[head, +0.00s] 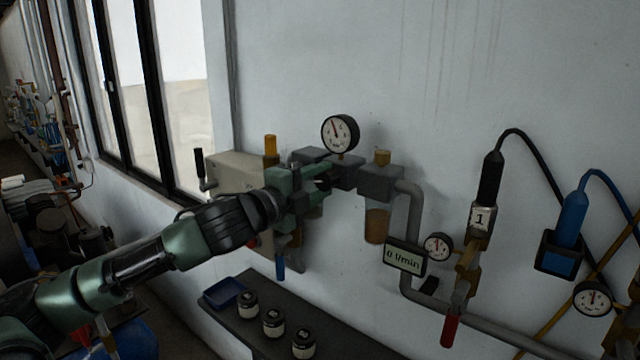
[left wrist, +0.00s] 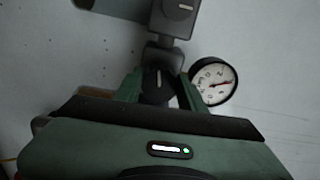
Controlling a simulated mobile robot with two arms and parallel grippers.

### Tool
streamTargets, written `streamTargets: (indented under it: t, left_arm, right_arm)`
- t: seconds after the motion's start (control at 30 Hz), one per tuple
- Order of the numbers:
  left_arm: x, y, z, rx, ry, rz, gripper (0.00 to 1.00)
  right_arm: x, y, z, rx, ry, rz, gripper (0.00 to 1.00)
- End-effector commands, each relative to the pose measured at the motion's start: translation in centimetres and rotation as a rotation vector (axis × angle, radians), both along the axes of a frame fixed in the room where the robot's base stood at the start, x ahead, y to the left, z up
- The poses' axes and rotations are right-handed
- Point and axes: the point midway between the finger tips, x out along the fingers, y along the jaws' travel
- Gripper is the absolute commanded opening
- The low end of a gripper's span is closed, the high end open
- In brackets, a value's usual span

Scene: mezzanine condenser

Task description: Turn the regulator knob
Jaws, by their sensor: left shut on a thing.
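The regulator knob (left wrist: 157,86) is a dark round knob with a pale mark, seen in the left wrist view between two green fingers. My left gripper (head: 316,187) is shut on it at the wall-mounted pipe unit; it also shows in the left wrist view (left wrist: 161,93). In the head view the gripper hides the knob. A round white pressure gauge (head: 340,133) stands just above the regulator; it also shows in the left wrist view (left wrist: 213,82). My right gripper is not in view.
A grey filter block (head: 380,182) and a bent grey pipe (head: 413,210) are right of the gripper. A display (head: 405,257) reads 0 l/min. A beige box (head: 240,172) is to the left.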

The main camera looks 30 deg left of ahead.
Motion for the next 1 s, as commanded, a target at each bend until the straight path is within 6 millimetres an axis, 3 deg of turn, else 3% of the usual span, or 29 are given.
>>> streamTargets:
  t: [0.4, 1.0]
  left_arm:
    - [0.01, 0.02, -0.1, -0.231, 0.018, 0.001, 0.0]
    - [0.01, 0.02, -0.09, -0.279, 0.022, 0.001, 0.0]
  right_arm:
    - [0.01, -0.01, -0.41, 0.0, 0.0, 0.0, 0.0]
    - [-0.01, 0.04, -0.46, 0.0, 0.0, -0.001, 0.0]
